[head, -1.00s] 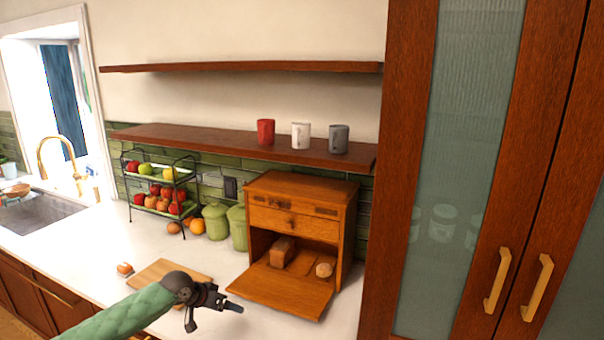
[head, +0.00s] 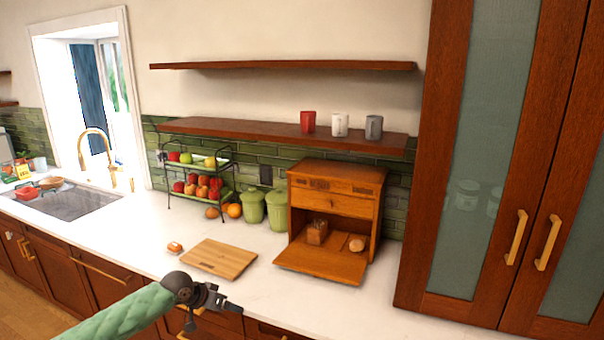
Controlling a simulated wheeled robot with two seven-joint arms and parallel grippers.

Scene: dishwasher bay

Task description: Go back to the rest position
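My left gripper (head: 214,315) is in the lower left of the head view at the end of the green-sleeved arm. Its two fingers are spread apart with nothing between them. It appears in front of the counter's front edge and the drawers, below the cutting board in the picture. My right arm and gripper are not in view.
A wooden cutting board (head: 219,258) lies on the white counter (head: 150,232), with a small round item (head: 175,247) beside it. A wooden bread box (head: 335,204) stands with its door folded down, holding bread. Green canisters (head: 253,206) and a fruit rack (head: 197,181) stand behind. A tall cabinet (head: 430,170) rises at right.

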